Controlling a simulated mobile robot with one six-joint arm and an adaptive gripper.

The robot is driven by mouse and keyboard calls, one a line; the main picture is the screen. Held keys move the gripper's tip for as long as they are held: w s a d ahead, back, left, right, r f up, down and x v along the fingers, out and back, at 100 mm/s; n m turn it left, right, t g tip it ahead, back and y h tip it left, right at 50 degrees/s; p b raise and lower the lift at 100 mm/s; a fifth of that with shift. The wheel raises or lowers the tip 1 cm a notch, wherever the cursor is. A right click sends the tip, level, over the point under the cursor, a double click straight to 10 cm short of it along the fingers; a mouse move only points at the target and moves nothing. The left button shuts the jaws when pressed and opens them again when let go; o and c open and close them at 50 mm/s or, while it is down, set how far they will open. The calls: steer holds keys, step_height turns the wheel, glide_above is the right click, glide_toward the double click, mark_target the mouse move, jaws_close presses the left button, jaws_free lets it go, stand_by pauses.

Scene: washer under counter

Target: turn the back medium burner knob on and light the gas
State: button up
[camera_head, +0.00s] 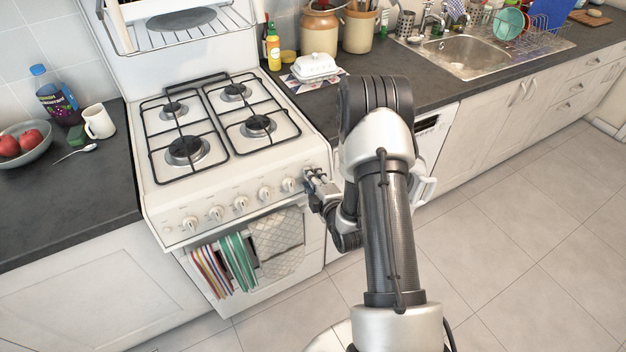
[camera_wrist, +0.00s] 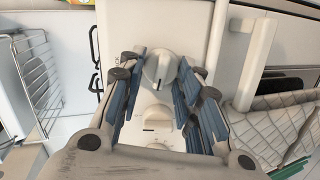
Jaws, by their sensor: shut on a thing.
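The white stove (camera_head: 240,185) has a row of several white knobs along its sloped front panel. My gripper (camera_head: 313,180) is at the right end of that row. In the wrist view, the blue-padded fingers of my gripper (camera_wrist: 160,80) are closed on both sides of a white end knob (camera_wrist: 160,66). I cannot read which burner this knob serves. A second knob (camera_wrist: 157,116) sits beside it on the panel. The four burners, including the back right one (camera_head: 235,91) and back left one (camera_head: 175,108), show no visible flame.
Striped towels (camera_head: 225,262) and a quilted mitt (camera_head: 282,243) hang on the oven handle below the knobs. A white butter dish (camera_head: 316,66) stands on the counter right of the stove. A mug (camera_head: 99,122) and fruit bowl (camera_head: 27,145) stand left. The floor at right is clear.

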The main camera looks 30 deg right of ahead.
steer(key=shift+n, duration=0.9)
steer(key=shift+f, duration=0.1)
steer(key=o, duration=1)
steer(key=v, duration=0.7)
steer(key=shift+s, duration=0.3)
steer(key=shift+c, duration=0.2)
jaws_close()
